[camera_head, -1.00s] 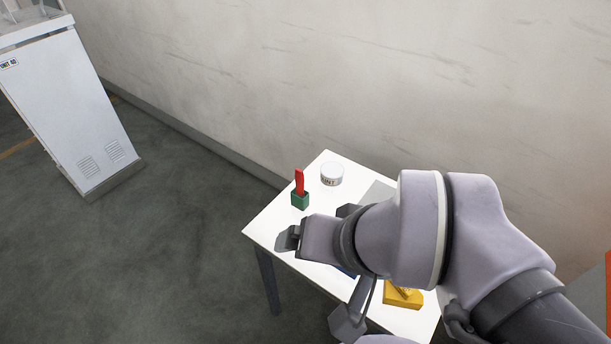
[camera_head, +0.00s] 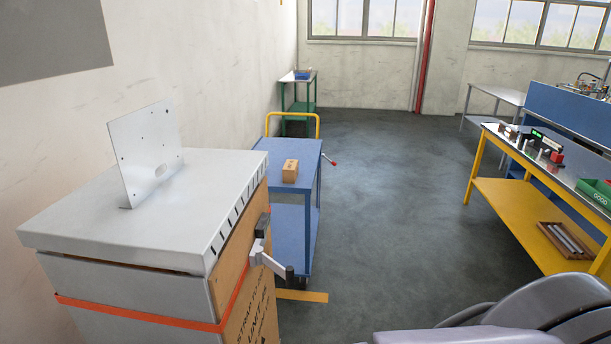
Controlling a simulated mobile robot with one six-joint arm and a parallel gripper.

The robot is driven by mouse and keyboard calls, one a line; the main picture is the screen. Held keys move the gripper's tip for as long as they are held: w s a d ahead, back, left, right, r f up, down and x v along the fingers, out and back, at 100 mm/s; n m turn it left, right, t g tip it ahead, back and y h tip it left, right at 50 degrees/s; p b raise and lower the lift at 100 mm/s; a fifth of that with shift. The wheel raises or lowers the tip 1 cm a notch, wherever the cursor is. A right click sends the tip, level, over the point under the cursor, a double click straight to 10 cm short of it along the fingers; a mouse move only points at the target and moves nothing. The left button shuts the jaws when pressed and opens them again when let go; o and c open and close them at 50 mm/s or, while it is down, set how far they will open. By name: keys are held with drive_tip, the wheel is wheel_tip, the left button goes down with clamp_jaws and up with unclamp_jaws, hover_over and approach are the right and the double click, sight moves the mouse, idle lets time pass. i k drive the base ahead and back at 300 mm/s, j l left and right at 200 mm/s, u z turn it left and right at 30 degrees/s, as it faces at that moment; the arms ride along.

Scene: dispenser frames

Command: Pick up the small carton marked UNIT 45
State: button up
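A small brown carton (camera_head: 290,171) stands upright on the top of a blue trolley (camera_head: 308,152), in the middle distance left of centre. It has some dark marking on its front, too small to read, so I cannot tell whether it is UNIT 45. Nothing touches it except the trolley top. Grey links of my arm show at the lower right, close to the camera. My gripper is not in view, and its place relative to the carton does not show.
A large crate (camera_head: 145,297) with a grey lid, a metal plate (camera_head: 147,155) and a projecting grey-black fitting (camera_head: 268,258) stands near left. A green table (camera_head: 299,92) is behind the trolley. A yellow workbench (camera_head: 530,215) stands right. The floor between is clear.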

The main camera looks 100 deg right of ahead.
sight(290, 169)
drive_tip(key=z, duration=3.1)
drive_tip(key=i+l, duration=0.45)
drive_tip(key=i+l+u, duration=0.1)
drive_tip(key=i+l, duration=0.4)
drive_tip(key=l, duration=0.15)
drive_tip(key=i+l, duration=0.45)
drive_tip(key=l, duration=0.15)
drive_tip(key=i+u, duration=0.25)
drive_tip(key=i, duration=1.7)
